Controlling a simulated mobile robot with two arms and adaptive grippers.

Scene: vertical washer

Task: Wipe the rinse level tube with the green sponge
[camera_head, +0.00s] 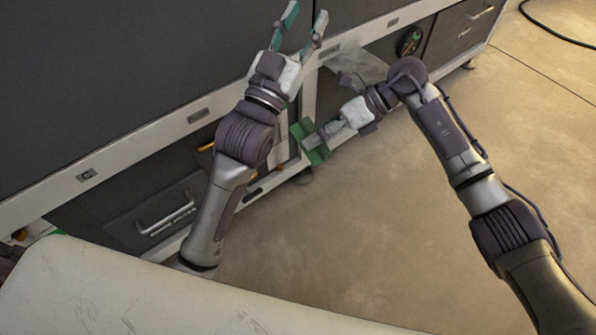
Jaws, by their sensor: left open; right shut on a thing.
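My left gripper (303,27) is open and empty, its fingers spread in front of the dark washer panel at the top of the view. My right gripper (327,135) is shut on the green sponge (308,143) and holds it upright, low beside the light vertical frame post. I cannot tell whether the sponge touches the post. I cannot make out the rinse level tube for certain; the lower opening behind the sponge is partly hidden by my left arm and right gripper.
The washer's pale horizontal rail (150,137) runs across above a dark drawer with a metal handle (166,216). A round dark part (409,42) sits in an opening at the right. The concrete floor (350,240) is open. A black cable (560,32) lies at top right.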

